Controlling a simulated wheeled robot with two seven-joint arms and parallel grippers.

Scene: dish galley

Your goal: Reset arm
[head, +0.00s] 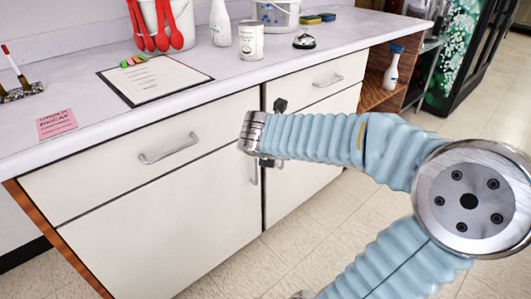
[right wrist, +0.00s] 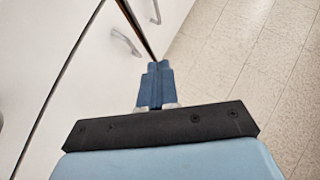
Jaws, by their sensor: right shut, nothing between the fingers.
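My right arm comes in from the right in the head view, with its wrist in front of the white cabinet doors. The black ends of the right gripper's body show just above and below the wrist; its fingers are hidden there. In the right wrist view my right gripper (right wrist: 154,68) has its blue fingers together, with nothing between them. The fingers point toward the cabinet front, near the gap between cabinet units; I cannot tell the exact distance. My left gripper is not in view.
The white countertop (head: 225,74) carries a clipboard (head: 150,83), a pink slip (head: 56,123), a can (head: 251,42), a bell (head: 304,41) and a white bottle (head: 220,25). Cabinet handles (head: 168,149) stick out. A spray bottle (head: 391,72) stands on the open shelf. The tiled floor (head: 300,235) is clear.

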